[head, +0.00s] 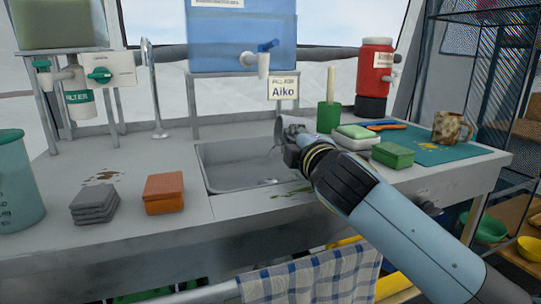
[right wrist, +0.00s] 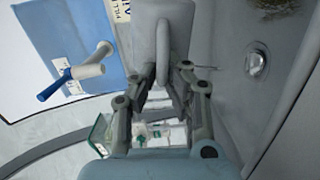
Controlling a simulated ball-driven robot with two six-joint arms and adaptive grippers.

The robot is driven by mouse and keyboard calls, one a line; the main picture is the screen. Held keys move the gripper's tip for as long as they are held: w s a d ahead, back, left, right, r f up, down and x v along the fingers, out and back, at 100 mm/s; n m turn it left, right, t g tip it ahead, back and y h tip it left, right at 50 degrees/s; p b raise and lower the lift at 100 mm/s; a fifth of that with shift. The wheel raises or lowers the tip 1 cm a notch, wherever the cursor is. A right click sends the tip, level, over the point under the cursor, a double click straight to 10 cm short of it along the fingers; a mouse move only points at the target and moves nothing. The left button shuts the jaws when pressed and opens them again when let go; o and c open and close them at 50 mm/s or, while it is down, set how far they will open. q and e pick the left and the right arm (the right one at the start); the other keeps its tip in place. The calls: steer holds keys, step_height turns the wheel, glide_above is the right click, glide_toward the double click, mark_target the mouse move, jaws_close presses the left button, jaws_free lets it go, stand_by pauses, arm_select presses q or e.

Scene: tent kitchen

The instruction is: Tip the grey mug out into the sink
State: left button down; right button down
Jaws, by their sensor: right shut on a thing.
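The grey mug (head: 283,127) is over the back right part of the sink (head: 207,176) in the head view. It looks tilted, but my right gripper (head: 292,146) hides part of it. In the right wrist view the mug's body (right wrist: 163,25) is at the top, with its handle between the fingers of my right gripper (right wrist: 163,82). The gripper is shut on the handle. The sink's round drain (right wrist: 256,62) shows in the right wrist view. My left gripper is not in view.
A blue water tank (head: 241,35) with a tap (head: 263,62) stands behind the sink. A green cup (head: 328,117), a green sponge (head: 393,155) and a speckled mug (head: 451,127) are to the right. Grey cloths (head: 94,204) and an orange block (head: 164,193) lie left.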

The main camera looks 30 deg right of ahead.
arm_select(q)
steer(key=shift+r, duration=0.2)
arm_select(e)
steer(key=shift+r, duration=0.1)
steer(key=shift+a+n+p, duration=0.1)
steer(key=shift+n+p, duration=0.2)
steer(key=shift+p, duration=0.1)
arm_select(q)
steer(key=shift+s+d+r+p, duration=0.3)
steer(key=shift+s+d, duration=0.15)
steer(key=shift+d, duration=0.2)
arm_select(e)
steer(key=shift+n, duration=0.3)
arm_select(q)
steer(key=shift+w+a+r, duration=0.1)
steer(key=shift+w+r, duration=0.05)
arm_select(e)
steer(key=shift+a, duration=0.1)
